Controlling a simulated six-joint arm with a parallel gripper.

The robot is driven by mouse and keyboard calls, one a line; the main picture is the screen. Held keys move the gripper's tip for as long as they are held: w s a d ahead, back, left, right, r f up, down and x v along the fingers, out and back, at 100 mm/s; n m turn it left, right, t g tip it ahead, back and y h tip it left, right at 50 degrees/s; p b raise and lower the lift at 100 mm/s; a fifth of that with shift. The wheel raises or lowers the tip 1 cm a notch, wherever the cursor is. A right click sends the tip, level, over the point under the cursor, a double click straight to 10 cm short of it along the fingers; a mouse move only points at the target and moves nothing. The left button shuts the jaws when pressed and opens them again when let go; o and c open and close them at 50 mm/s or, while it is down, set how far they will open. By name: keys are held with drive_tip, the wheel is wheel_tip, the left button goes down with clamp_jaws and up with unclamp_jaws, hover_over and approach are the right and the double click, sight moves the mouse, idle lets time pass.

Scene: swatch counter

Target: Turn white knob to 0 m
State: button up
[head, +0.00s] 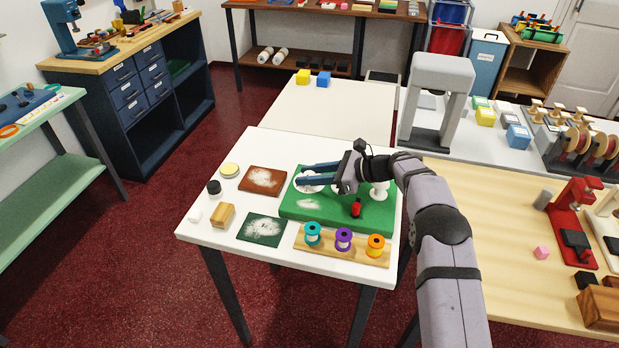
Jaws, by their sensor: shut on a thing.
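A green board (337,217) lies on the white table. A white round dial (311,188) is at its far left, partly covered by my gripper. My gripper (298,176) reaches in from the right, its blue fingers lying over this dial. The fingers are shut on what looks like the white knob there, mostly hidden between them. The dial's marks and the knob's pointing direction are too small to read. Another white round piece (380,190) stands at the board's right, beside my wrist. A red piece (356,208) sits near the board's middle front.
Teal, purple and orange spools (343,238) stand on a wooden strip in front of the board. Dark green (262,229) and brown (264,180) squares with white powder, a wooden block (222,215) and small jars lie left. A grey arch (437,95) stands behind right.

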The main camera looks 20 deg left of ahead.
drive_tip(key=shift+r+n+g, duration=0.1)
drive_tip(key=shift+n+g, duration=0.3)
drive_tip(key=shift+g, duration=0.1)
drive_tip(key=o, duration=1.1)
drive_tip(key=shift+c, duration=0.2)
drive_tip(key=shift+d+b, duration=0.1)
drive_tip(key=shift+b, duration=0.2)
drive_tip(key=shift+b+v, duration=0.8)
drive_tip(key=shift+v, duration=2.8)
